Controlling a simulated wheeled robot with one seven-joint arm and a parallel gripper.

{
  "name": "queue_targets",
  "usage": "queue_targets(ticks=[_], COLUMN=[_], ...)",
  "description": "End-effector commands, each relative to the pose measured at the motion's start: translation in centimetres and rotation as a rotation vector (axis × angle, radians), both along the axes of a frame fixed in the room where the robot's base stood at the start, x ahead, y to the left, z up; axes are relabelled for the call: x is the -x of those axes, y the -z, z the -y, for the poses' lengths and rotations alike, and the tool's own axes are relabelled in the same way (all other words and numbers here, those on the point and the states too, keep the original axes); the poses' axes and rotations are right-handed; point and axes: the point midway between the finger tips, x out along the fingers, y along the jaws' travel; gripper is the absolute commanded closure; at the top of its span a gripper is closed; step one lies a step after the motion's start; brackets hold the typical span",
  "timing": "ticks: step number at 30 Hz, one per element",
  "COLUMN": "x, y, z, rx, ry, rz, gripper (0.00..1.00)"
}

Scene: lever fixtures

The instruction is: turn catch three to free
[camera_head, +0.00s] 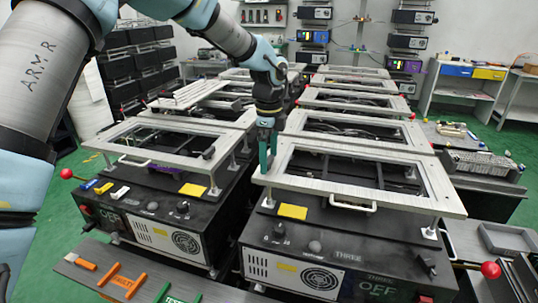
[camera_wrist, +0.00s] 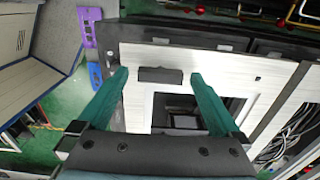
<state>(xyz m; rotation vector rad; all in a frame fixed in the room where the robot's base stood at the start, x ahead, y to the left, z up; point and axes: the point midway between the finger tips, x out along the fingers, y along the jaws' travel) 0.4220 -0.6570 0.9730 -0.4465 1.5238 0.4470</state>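The fixture labelled THREE (camera_head: 347,255) stands front right in the head view, a black box under a light metal frame (camera_head: 310,187) with a square opening. My gripper (camera_head: 267,165) points down at the left bar of that frame. In the wrist view my gripper (camera_wrist: 158,75) has its two teal fingers spread apart with nothing held. A small dark bar (camera_wrist: 165,75) lies on the light frame (camera_wrist: 215,60) between the fingertips; it may be the catch. I cannot tell if the fingers touch it. In the head view I cannot make out the catch near the gripper.
A similar fixture (camera_head: 150,215) stands close on the left, and several more stand in rows behind. A lever with a red ball (camera_head: 490,270) sticks out at the front right. A grey strip with coloured labels (camera_head: 105,270) lies in front. Green floor shows at the sides.

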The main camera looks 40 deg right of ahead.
Motion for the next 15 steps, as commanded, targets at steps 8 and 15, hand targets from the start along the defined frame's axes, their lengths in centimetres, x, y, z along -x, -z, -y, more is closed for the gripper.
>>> queue_targets(ticks=[8,15], x=[-0.01,-0.02], y=[-0.04,-0.05], z=[0.00,-0.01], rx=[0.000,0.000], ry=[0.000,0.000], rz=[0.000,0.000], gripper=[0.30,0.57])
